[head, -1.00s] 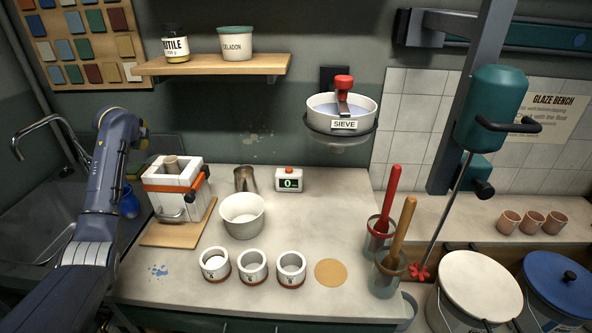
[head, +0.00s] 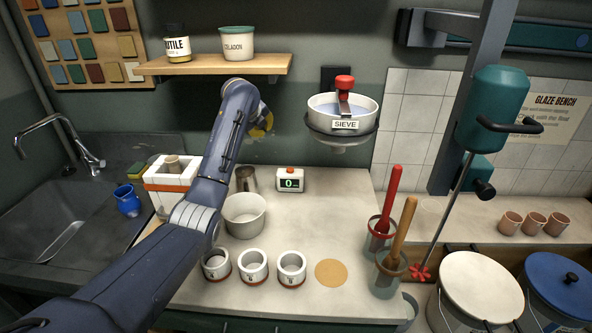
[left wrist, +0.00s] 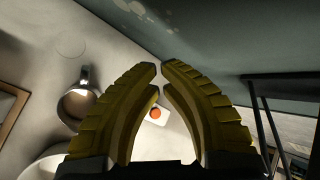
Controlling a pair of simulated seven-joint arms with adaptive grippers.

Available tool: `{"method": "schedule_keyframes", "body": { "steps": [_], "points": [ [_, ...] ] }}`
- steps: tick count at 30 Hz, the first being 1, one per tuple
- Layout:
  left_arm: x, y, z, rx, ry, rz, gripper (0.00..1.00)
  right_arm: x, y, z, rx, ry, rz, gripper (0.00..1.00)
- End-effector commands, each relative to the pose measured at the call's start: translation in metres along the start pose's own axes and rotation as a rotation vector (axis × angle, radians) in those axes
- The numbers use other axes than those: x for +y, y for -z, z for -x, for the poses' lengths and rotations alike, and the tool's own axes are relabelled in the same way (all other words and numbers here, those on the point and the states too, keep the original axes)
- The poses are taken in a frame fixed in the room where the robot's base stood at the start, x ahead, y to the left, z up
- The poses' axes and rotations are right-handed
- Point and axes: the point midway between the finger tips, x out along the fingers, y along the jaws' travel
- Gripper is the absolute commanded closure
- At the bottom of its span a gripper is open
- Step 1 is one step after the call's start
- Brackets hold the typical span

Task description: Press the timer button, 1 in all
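The timer (head: 290,182) is a small white box with a dark display showing a green 0. It stands on the bench below the sieve, with a red button (head: 290,169) on top. In the left wrist view the red button (left wrist: 155,113) shows between my yellow fingers, beyond them. My left gripper (head: 264,124) is up in the air, left of and above the timer and apart from it. In the left wrist view its fingertips (left wrist: 161,66) come together with nothing between them. My right gripper is in neither view.
A metal cup (head: 246,178) and a white bowl (head: 245,216) stand left of the timer. The sieve (head: 342,112) hangs to its upper right. Several small cups line the front, beside a cork disc (head: 330,272).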

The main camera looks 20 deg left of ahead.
Motion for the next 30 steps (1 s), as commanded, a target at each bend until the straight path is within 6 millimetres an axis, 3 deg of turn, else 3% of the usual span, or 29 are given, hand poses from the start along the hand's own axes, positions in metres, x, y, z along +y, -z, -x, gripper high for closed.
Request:
{"method": "schedule_keyframes", "body": {
  "steps": [6, 12, 30],
  "points": [
    [-0.033, 0.052, -0.007, 0.12, 0.002, -0.153, 1.0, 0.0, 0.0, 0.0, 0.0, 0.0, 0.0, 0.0],
    [-0.047, 0.078, -0.009, 0.179, 0.006, -0.237, 1.0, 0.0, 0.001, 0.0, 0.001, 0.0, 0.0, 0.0],
    [-0.05, 0.087, -0.011, 0.199, 0.008, -0.264, 1.0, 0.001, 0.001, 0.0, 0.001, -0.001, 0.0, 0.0]
  ]
}}
